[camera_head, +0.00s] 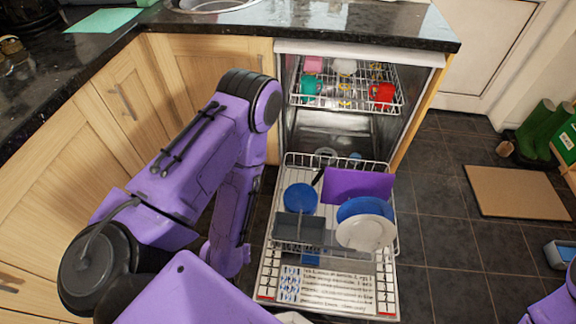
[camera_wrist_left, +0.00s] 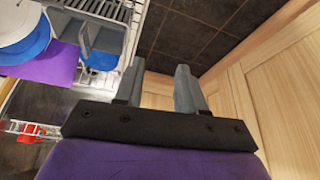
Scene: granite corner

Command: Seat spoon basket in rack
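The grey spoon basket (camera_head: 299,229) sits at the front left of the pulled-out lower dishwasher rack (camera_head: 340,160). In the head view my left arm hides that gripper. My right gripper is not in view.
The lower rack holds a blue bowl (camera_head: 300,197), a purple board (camera_head: 357,185), a blue plate (camera_head: 362,208) and a white plate (camera_head: 366,233). The open dishwasher door (camera_head: 325,289) lies beneath it. Wooden cabinets (camera_head: 120,98) stand close on the left. Tiled floor (camera_head: 440,230) is free on the right.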

